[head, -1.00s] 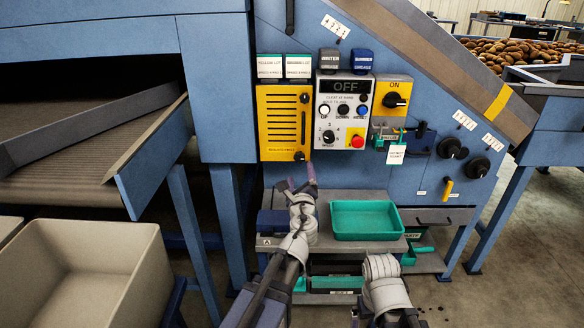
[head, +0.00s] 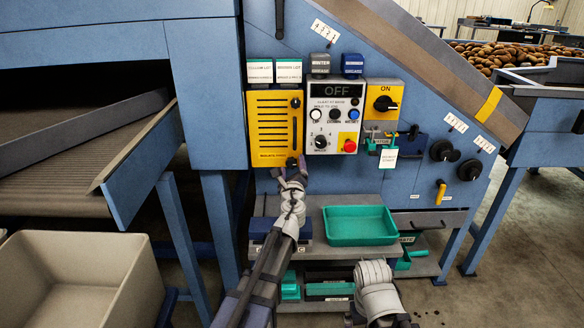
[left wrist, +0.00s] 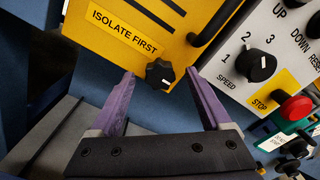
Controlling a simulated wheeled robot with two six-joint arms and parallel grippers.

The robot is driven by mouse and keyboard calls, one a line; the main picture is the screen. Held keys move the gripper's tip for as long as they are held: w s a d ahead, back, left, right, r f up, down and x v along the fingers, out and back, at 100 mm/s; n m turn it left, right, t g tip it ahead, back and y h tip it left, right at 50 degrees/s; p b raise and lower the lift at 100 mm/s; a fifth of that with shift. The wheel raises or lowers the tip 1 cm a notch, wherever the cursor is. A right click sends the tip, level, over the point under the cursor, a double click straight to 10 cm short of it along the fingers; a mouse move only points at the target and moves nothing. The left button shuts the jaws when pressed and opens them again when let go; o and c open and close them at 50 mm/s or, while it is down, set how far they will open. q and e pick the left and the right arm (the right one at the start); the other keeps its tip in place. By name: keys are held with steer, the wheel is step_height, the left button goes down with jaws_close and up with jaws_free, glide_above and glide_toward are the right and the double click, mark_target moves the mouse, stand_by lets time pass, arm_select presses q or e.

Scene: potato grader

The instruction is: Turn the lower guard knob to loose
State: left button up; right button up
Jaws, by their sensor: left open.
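The lower guard knob (head: 291,162) is a small black knob at the bottom of the yellow guard panel (head: 263,130). In the left wrist view the knob (left wrist: 159,72) sits beside the "ISOLATE FIRST" label, with a pale pointer mark on its face. My left gripper (head: 290,174) is just below the knob and faces the panel. In the left wrist view its purple fingers (left wrist: 162,82) are open, one on each side of the knob, with gaps visible. Whether the fingertips reach the knob's depth is unclear. My right wrist shows low in the head view, but its fingers do not.
The control box (head: 333,118) with a speed dial and red stop button (head: 350,146) is right of the yellow panel. Another black knob (head: 295,102) sits at the panel's upper right. A green tray (head: 358,241) rests on the shelf below. A beige bin (head: 75,290) stands lower left.

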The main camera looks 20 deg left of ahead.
arm_select(q)
steer(key=shift+w, duration=0.15)
jaws_close()
stand_by(0.6)
